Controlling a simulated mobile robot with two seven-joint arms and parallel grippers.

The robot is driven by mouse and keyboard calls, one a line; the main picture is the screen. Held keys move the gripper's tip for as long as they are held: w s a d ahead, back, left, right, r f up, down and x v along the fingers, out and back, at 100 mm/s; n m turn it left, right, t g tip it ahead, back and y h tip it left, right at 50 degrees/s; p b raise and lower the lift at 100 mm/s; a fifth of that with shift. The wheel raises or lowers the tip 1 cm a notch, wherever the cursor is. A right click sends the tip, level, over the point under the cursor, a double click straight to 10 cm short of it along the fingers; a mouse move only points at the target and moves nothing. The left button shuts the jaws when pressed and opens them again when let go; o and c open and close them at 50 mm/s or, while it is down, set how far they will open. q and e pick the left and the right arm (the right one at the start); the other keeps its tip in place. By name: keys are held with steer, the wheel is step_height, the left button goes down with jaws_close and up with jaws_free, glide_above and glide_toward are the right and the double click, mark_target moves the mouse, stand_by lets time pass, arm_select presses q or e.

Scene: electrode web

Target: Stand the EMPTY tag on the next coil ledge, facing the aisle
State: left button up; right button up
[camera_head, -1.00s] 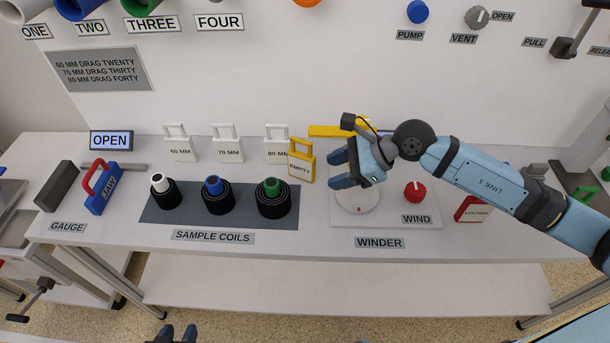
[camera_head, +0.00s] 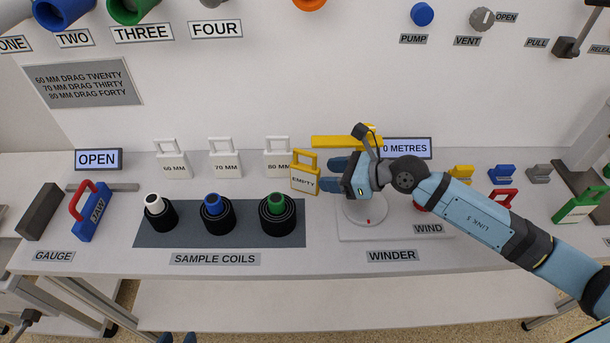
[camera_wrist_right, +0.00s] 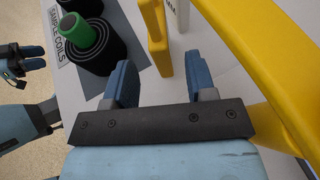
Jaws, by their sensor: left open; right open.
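The yellow EMPTY tag (camera_head: 305,179) stands upright on the bench beside the white 80 MM tag, with its handle up. My right gripper (camera_head: 332,174) is open, just right of the tag with its fingers pointing at it. In the right wrist view the yellow tag (camera_wrist_right: 156,42) lies ahead of the open fingers (camera_wrist_right: 161,80), apart from them. My left gripper (camera_head: 178,338) barely shows at the bottom edge of the head view; it also shows open in the wrist view (camera_wrist_right: 27,61). I cannot make out a coil ledge.
White tags for 60 MM (camera_head: 173,165), 70 MM (camera_head: 225,164) and 80 MM (camera_head: 277,163) stand behind the sample coils' dark mat (camera_head: 185,232). A yellow bar (camera_head: 335,142) hangs over the winder (camera_head: 350,228), close to my right wrist. Coloured rolls line the wall above.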

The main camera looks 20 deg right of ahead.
mark_target(312, 176)
steer(key=x, duration=0.5)
steer(key=shift+w+a+f, duration=0.1)
steer(key=shift+f, duration=0.15)
jaws_close()
